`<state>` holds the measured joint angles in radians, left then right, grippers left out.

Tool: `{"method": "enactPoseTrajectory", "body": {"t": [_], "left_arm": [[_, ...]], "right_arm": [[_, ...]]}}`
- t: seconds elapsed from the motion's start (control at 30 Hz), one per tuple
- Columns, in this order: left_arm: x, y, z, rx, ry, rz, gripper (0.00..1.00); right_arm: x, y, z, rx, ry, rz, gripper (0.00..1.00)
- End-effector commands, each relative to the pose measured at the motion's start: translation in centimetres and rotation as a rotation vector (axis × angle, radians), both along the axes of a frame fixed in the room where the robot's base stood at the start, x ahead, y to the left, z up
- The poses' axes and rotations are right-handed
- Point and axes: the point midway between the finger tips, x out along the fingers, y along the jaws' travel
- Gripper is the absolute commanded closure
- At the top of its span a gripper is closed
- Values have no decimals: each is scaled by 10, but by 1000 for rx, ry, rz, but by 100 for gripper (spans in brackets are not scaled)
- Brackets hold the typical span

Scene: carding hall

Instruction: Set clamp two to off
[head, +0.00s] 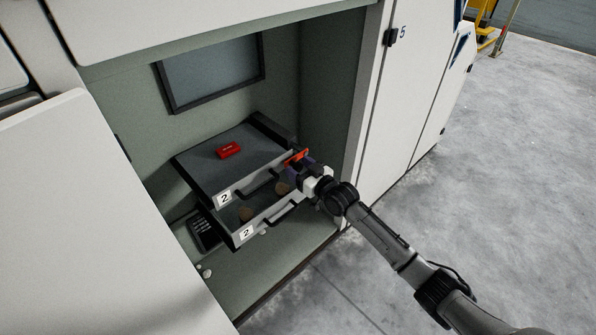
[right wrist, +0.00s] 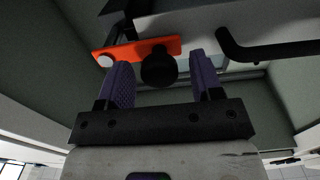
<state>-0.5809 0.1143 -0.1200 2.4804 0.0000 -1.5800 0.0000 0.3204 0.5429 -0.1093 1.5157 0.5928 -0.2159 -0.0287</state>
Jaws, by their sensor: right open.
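A grey unit with two drawer-like levels (head: 211,178), both labelled 2, stands in the open cabinet bay. An orange lever (head: 298,156) sits at the upper level's right front corner. In the right wrist view, the orange lever (right wrist: 130,49) lies across ahead of the fingers, with a round black knob on it and a pale round end at left. My right gripper (head: 294,173) is at the lever, its purple fingers open. In the wrist view, the gripper (right wrist: 160,70) has the knob between its fingertips, with gaps on both sides. My left gripper is out of view.
A red block (head: 229,150) lies on top of the unit. Black handles (head: 255,188) project from its front. A dark-framed panel (head: 212,73) is on the bay's back wall.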

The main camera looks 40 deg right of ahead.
Motion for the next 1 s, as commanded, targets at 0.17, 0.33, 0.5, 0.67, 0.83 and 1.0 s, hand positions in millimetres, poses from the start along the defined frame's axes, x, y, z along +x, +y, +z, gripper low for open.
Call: {"method": "enactPoseTrajectory", "body": {"t": [0.17, 0.33, 0.5, 0.67, 0.83, 1.0], "left_arm": [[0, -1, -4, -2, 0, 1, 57], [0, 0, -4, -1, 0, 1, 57], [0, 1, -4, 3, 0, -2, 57], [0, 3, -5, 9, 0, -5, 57], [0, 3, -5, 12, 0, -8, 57], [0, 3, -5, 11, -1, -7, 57]], "right_arm": [[7, 1, 0, -1, 0, 0, 40], [8, 1, 1, -1, 0, 0, 40], [8, 1, 0, 0, 0, 0, 42], [8, 1, 0, 0, 0, 0, 57], [8, 1, 0, 0, 0, 0, 74], [8, 1, 0, 0, 0, 0, 90]]}}
